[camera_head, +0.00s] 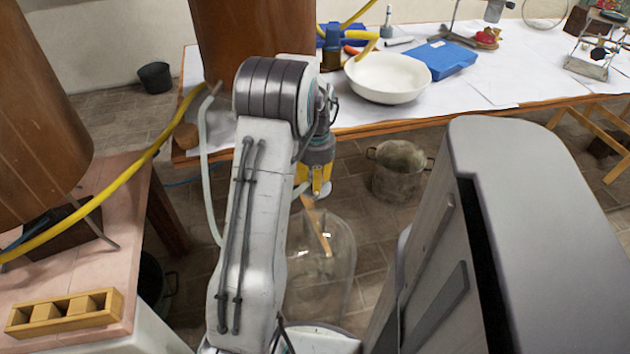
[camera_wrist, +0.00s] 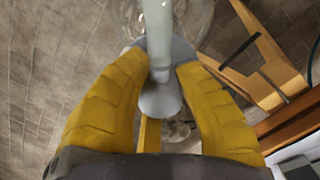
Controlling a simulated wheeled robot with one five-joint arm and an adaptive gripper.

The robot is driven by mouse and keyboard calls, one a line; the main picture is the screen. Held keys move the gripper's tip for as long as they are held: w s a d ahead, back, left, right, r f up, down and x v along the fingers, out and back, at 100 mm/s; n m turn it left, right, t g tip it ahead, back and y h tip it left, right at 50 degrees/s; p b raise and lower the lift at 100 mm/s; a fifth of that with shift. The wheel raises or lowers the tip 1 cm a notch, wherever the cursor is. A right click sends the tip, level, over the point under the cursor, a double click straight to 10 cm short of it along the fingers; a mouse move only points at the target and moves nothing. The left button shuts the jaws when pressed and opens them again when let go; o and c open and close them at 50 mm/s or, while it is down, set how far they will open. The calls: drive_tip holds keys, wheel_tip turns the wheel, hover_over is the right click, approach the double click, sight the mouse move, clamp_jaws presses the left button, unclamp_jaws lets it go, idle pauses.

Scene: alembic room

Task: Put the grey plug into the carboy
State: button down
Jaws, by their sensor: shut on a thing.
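My gripper (camera_head: 317,188) points down, with its yellow fingers above the clear glass carboy (camera_head: 335,285) in the head view. In the wrist view my gripper (camera_wrist: 160,62) is shut on the grey plug (camera_wrist: 160,100), a pale flared piece between the fingers. A pale translucent tube-like length runs from it to the top edge of the picture. Curved glass of the carboy (camera_wrist: 197,22) shows faintly behind the fingertips. The carboy stands on the floor beyond my arm, which hides its left side. The plug is too small to make out in the head view, and its alignment with the carboy's mouth is unclear.
A metal pot (camera_head: 399,170) stands on the floor right of the carboy. Behind is a white-covered table (camera_head: 480,85) with a white bowl (camera_head: 388,77) and a blue case (camera_head: 445,60). A yellow hose (camera_head: 120,185) crosses the left side.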

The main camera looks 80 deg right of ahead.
sight(314, 206)
drive_tip(key=shift+w, duration=0.25)
drive_tip(key=shift+d, duration=0.1)
drive_tip(key=shift+m, duration=0.4)
drive_tip(key=shift+f+m, duration=0.15)
drive_tip(key=shift+m, duration=0.15)
drive_tip(key=shift+f+b, duration=2.1)
drive_tip(key=shift+f, duration=0.25)
drive_tip(key=shift+f, duration=0.35)
drive_tip(key=shift+f+b, duration=0.6)
drive_tip(key=shift+f, duration=0.15)
drive_tip(key=shift+f+b, duration=0.75)
drive_tip(key=shift+f, duration=0.65)
idle(2.1)
